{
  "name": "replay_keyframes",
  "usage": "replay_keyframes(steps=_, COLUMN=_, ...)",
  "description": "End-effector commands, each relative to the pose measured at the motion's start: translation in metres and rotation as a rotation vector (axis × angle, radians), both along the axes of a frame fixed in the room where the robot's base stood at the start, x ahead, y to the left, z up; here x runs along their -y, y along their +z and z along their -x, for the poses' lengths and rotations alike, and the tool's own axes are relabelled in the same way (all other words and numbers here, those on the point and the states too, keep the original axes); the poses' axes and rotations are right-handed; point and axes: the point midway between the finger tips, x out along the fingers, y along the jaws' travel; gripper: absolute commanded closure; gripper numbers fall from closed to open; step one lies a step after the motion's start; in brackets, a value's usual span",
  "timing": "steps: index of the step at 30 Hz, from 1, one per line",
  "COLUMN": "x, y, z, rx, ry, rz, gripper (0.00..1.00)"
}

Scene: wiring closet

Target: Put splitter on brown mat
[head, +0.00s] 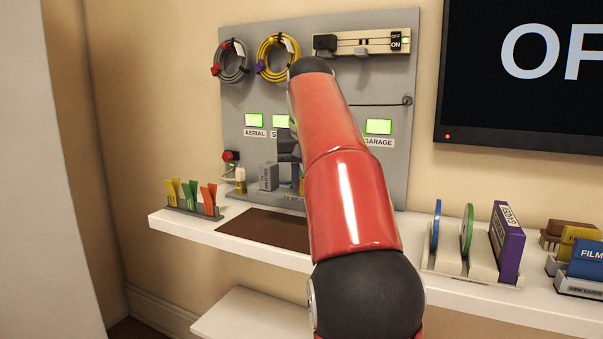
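The brown mat (262,229) lies flat and bare on the white shelf, left of my arm; its right end runs behind the arm. A small grey box (268,177) with a label too small to read surely stands at the foot of the grey panel, behind the mat; it may be the splitter. My gripper (288,158) shows as a dark shape by the panel, just right of the grey box. My red arm hides much of it, so its fingers and anything between them cannot be made out.
The grey panel (240,100) carries coiled cables, a power strip (366,42) and green displays. A rack of coloured clips (193,198) stands left of the mat. A disc and case holder (462,268) and labelled boxes (585,262) stand on the right shelf.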

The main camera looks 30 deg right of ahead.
Motion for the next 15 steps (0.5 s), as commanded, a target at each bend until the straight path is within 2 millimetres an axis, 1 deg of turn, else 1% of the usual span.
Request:
replay_keyframes(steps=5, x=0.0, y=-0.011, z=0.001, rx=-0.002, ry=0.0, rz=-0.001, gripper=1.0)
replay_keyframes(steps=14, x=-0.001, y=-0.045, z=0.001, rx=-0.001, ry=0.001, rz=0.0, gripper=1.0)
replay_keyframes(steps=15, x=0.0, y=-0.052, z=0.0, rx=0.0, ry=0.001, rz=0.0, gripper=1.0)
